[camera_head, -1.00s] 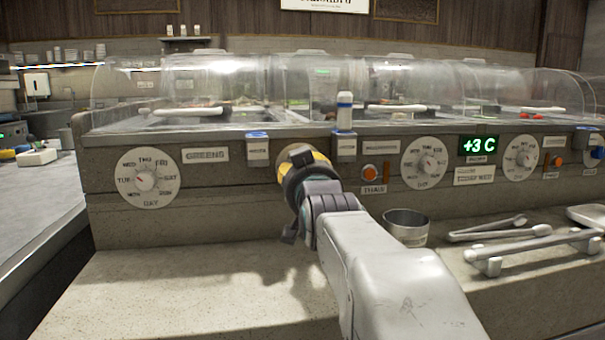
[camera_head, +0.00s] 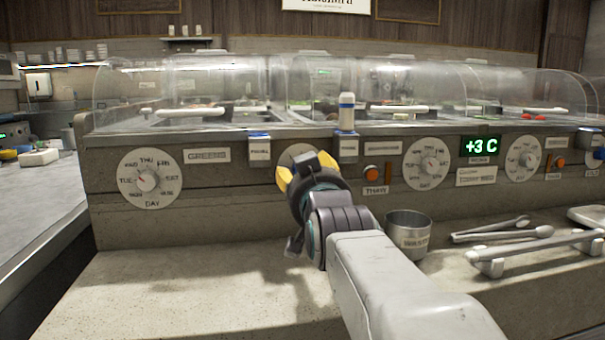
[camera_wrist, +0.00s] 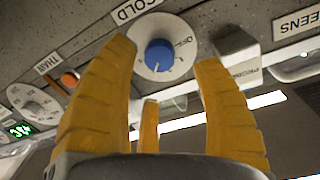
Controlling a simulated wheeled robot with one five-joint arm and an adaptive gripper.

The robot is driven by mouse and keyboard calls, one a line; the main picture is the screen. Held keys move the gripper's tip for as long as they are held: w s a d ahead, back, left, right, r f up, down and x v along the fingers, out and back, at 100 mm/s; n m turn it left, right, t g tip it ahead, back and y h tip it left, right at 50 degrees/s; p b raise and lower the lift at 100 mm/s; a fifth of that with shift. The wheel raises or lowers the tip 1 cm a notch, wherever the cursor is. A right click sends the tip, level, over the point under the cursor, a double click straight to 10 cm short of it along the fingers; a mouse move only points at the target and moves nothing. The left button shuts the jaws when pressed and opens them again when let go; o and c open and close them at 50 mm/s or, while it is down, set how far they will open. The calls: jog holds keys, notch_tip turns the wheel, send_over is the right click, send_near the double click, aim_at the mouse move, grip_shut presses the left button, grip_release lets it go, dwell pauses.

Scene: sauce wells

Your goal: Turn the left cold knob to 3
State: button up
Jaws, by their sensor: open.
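The cold knob (camera_wrist: 159,55) is blue, on a round white dial beneath a COLD label (camera_wrist: 134,9) in the wrist view. A small pale mark shows at its lower edge; OFF is printed at the dial's upper right. I cannot tell which number the knob points to. In the head view the cold dial (camera_head: 293,151) is mostly hidden behind my gripper (camera_head: 310,172). My gripper is open and empty. Its yellow fingers (camera_wrist: 167,65) spread to either side of the knob in the wrist view, apparently short of it, with a third finger part below.
A DAY dial (camera_head: 149,178) sits at the left of the counter front; two more dials (camera_head: 426,163) are at the right, beside a green +3 C display (camera_head: 481,146). A metal cup (camera_head: 407,234) and tongs (camera_head: 500,232) lie on the right ledge. The left ledge is clear.

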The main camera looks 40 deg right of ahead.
jog(key=shift+v, duration=1.7)
